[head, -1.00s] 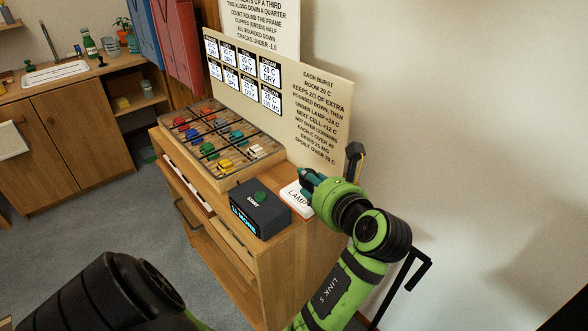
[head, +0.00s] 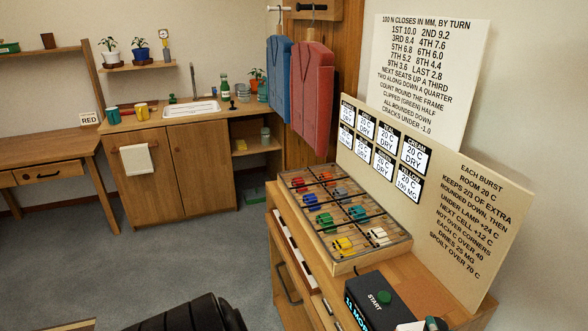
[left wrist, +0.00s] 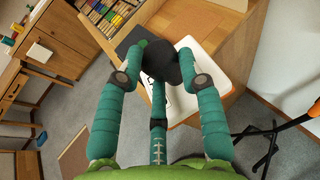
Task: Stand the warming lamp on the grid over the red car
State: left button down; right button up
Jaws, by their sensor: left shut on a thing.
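The shallow wooden box with a wire grid (head: 335,262) holds several small toy cars in cells. The red car (head: 299,183) looks to be the one at the far left corner, small and under the wires. My left gripper's teal fingers (left wrist: 160,75) close around a dark rounded thing, the warming lamp (left wrist: 178,62), seen over the white pad (left wrist: 215,65). I cannot tell whether the lamp is clear of the pad. In the head view only a bit of the left gripper (head: 436,323) shows at the bottom edge. My right gripper is not in view.
A dark box with a green START button (head: 384,298) stands between the grid and the pad. A board with cards (head: 440,200) rises behind the grid. Red and blue garments (head: 310,95) hang behind the far end.

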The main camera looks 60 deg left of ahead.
aim_at(300, 178)
jog(key=j+u, duration=0.1)
jog(key=j, duration=0.55)
jog(key=i+j+u, duration=0.1)
jog(key=j, duration=0.5)
jog(key=j+u, duration=0.1)
jog(key=j, duration=0.55)
jog(key=i, duration=0.05)
